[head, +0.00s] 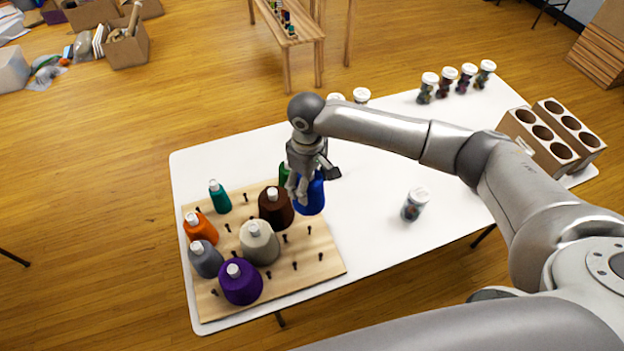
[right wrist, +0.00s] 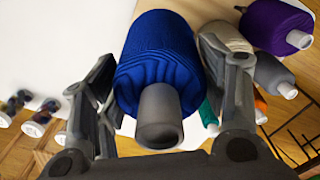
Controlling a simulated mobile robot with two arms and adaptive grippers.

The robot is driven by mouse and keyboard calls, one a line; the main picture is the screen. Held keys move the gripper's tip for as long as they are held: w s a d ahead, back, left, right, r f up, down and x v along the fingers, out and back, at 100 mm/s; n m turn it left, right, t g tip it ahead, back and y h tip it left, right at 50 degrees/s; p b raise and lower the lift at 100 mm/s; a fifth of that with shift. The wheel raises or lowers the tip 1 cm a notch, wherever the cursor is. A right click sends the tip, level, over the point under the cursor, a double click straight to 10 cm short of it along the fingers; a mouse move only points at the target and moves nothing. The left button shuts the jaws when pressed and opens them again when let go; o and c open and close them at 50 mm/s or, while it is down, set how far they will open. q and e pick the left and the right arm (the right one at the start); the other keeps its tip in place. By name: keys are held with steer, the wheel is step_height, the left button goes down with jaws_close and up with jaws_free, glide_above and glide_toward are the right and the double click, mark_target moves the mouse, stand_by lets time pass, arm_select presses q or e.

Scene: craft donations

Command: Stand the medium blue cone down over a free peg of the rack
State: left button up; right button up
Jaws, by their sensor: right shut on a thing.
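The medium blue cone (head: 313,198) is at the far right corner of the wooden peg rack (head: 322,262), just right of the brown cone (head: 275,207). My right gripper (head: 303,180) is shut on it from above. In the right wrist view the blue cone (right wrist: 158,55) sits between the two fingers, its grey tip toward the camera. It looks about upright; its base is hidden, so I cannot tell how far it is above the board. Free pegs (head: 295,266) show along the rack's right and near parts. My left gripper is not in view.
Purple (head: 240,283), beige (head: 260,243), grey (head: 206,260), orange (head: 201,229) and teal (head: 220,198) cones stand on the rack. A green cone (head: 284,174) is partly hidden behind my gripper. A jar (head: 414,205) stands right of the rack; cardboard holders (head: 540,140) are farther right.

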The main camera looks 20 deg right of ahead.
steer(key=shift+f+b, duration=4.05)
steer(key=shift+f, duration=2)
steer(key=shift+f+b, duration=1.2)
steer(key=shift+f, duration=1.6)
steer(key=shift+f, duration=0.2)
steer(key=o, duration=1.2)
